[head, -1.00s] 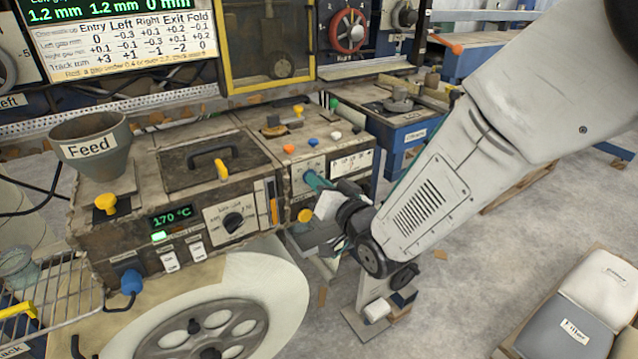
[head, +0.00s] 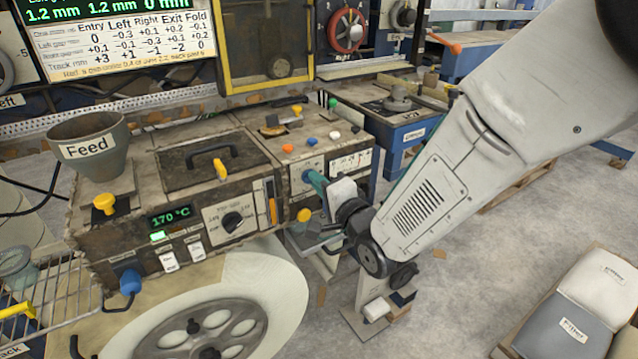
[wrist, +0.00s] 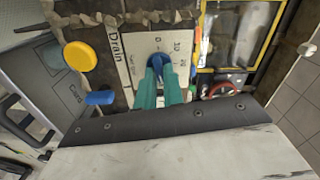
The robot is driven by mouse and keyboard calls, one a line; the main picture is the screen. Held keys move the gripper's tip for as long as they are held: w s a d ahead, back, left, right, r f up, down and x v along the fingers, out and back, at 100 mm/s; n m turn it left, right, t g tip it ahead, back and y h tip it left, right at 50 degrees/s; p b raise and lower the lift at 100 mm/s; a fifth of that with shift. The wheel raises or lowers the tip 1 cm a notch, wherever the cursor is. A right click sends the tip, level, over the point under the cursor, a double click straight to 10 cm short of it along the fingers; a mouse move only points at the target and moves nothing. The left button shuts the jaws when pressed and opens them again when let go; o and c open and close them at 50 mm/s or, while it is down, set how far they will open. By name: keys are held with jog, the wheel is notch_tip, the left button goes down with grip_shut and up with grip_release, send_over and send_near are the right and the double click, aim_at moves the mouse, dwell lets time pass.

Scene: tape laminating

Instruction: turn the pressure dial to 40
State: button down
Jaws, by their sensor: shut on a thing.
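The pressure dial is a blue knob (wrist: 158,62) on a white scale plate (wrist: 134,50) in the wrist view. The marks 0, 10 and 20 show on the plate; the rest of the scale is hidden, and I cannot read where the knob points. My gripper (wrist: 160,74) has teal fingers shut on the knob. In the head view my gripper (head: 314,180) reaches the front right panel of the machine, where the fingers cover part of the dial.
In the wrist view a yellow knob (wrist: 79,56) and a blue knob (wrist: 99,98) sit left of the dial, by the word Drain. In the head view an oven-like box shows a 170 °C display (head: 170,217) and a Feed hopper (head: 90,145).

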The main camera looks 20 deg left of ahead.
jog(key=shift+f+m, duration=0.1)
jog(key=shift+m, duration=0.9)
jog(key=c, duration=1.5)
grip_release()
jog(key=shift+s+d, duration=0.1)
jog(key=v, duration=0.7)
jog(key=shift+s+d, duration=0.2)
